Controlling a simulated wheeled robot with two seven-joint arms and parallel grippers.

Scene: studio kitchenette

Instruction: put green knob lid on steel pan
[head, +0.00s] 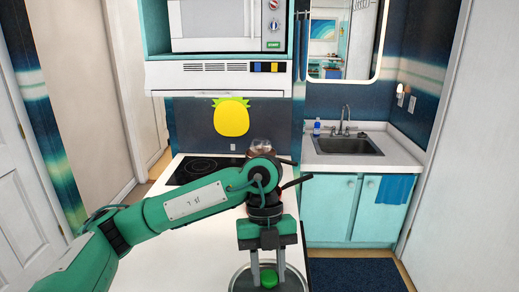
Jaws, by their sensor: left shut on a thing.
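My left gripper (268,270) points down at the bottom edge of the head view, its two fingers on either side of a green knob (268,279). It is shut on this knob of the green knob lid. A round grey, metal-rimmed shape (240,280) spreads around the knob and is cut off by the lower picture edge. I cannot tell how much of it is lid and how much is the steel pan, nor whether the two touch. My right gripper is not in view.
The white counter (190,245) is largely clear left of the gripper. A black cooktop (197,170) lies farther back. A brown, glassy thing (261,146) is partly hidden behind my arm. A sink (345,146) is at the right, with a dark rug (355,275) on the floor.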

